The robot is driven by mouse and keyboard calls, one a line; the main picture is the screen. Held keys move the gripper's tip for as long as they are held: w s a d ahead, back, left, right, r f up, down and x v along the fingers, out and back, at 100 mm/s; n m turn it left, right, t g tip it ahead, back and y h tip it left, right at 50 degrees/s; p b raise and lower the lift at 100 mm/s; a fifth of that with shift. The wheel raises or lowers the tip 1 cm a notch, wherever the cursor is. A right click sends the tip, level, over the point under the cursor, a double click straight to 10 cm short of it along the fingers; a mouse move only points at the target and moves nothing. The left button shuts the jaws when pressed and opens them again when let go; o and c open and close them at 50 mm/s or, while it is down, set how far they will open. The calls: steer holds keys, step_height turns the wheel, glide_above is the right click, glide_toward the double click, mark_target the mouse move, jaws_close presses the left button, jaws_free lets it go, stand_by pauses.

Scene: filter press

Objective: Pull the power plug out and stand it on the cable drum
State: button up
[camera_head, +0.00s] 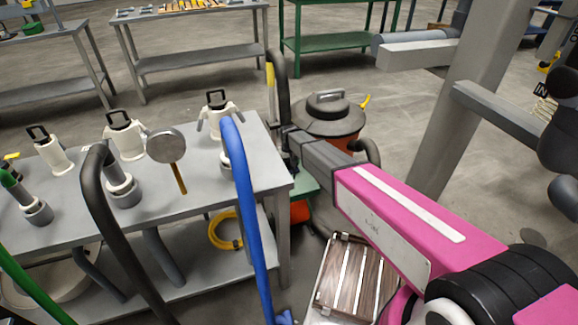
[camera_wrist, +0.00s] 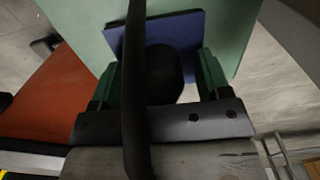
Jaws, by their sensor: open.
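My gripper (camera_head: 289,142) is low by the right end of the grey table, at the end of my pink arm. In the wrist view its two green-padded fingers (camera_wrist: 158,82) stand apart on either side of a dark rounded body, which looks like the power plug (camera_wrist: 168,68). A black cable (camera_wrist: 136,60) runs across in front of it. Behind it is a blue plate (camera_wrist: 185,30) on a pale green surface (camera_wrist: 235,35). Whether the fingers touch the plug cannot be told. I cannot pick out the cable drum with certainty.
The grey table (camera_head: 200,180) holds white clamps, hoses and a round-headed tool (camera_head: 166,146). A blue hose (camera_head: 247,200) hangs over its edge. An orange machine with a grey top (camera_head: 330,115) stands behind my gripper. A slatted wooden item (camera_head: 347,275) lies low in front.

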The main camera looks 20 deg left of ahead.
stand_by(0.8)
steer(key=c, duration=1.2)
steer(key=shift+r, duration=0.15)
steer(key=shift+r, duration=2.85)
steer(key=s+d, duration=0.2)
steer(key=s, duration=0.1)
steer(key=s+d, duration=0.5)
steer(key=shift+s+d+r, duration=0.15)
steer(key=shift+s+d, duration=0.05)
steer(key=shift+s, duration=0.2)
steer(key=shift+s+d, duration=0.1)
